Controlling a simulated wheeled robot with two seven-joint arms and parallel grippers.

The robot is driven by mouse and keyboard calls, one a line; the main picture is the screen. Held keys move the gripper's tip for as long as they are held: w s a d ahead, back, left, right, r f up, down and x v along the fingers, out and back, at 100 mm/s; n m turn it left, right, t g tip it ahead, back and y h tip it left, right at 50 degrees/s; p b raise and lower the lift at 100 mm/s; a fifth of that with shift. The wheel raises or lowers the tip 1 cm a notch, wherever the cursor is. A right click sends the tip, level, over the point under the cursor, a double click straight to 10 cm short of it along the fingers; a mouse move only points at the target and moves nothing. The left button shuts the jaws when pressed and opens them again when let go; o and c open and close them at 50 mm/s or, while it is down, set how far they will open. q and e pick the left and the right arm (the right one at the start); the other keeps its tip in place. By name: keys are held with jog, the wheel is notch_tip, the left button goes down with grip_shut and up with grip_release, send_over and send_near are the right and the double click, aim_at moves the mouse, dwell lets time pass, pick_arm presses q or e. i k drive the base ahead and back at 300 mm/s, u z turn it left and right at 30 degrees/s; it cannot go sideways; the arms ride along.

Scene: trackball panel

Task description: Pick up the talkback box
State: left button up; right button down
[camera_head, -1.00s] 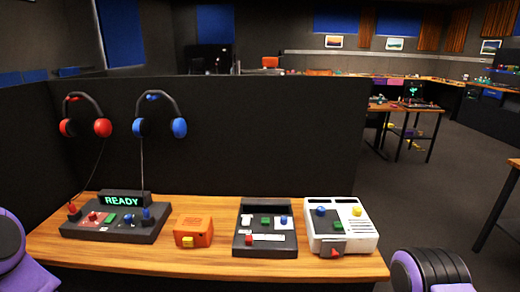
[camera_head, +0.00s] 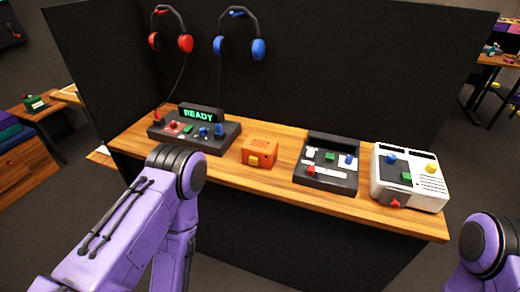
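The small orange box (camera_head: 259,152) with a yellow button on its front appears to be the talkback box. It sits upright on the wooden desk (camera_head: 225,172), between the black READY panel and a dark grey device. Nothing is touching it. Neither gripper shows. My purple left arm (camera_head: 130,225) rises in front of the desk at the lower left, and its gripper is out of sight. Part of my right arm (camera_head: 487,245) shows at the lower right edge, and its gripper is also out of sight.
The READY panel (camera_head: 190,138) is left of the orange box. The dark grey device (camera_head: 327,173) and a white device (camera_head: 410,175) stand to its right. Red headphones (camera_head: 170,40) and blue headphones (camera_head: 238,46) hang on the black partition (camera_head: 330,70) behind the desk.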

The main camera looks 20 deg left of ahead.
aim_at(265, 151)
jog(key=k, duration=0.5)
jog(key=u, duration=1.5)
jog(key=i, duration=1.15)
jog(key=z, duration=1.55)
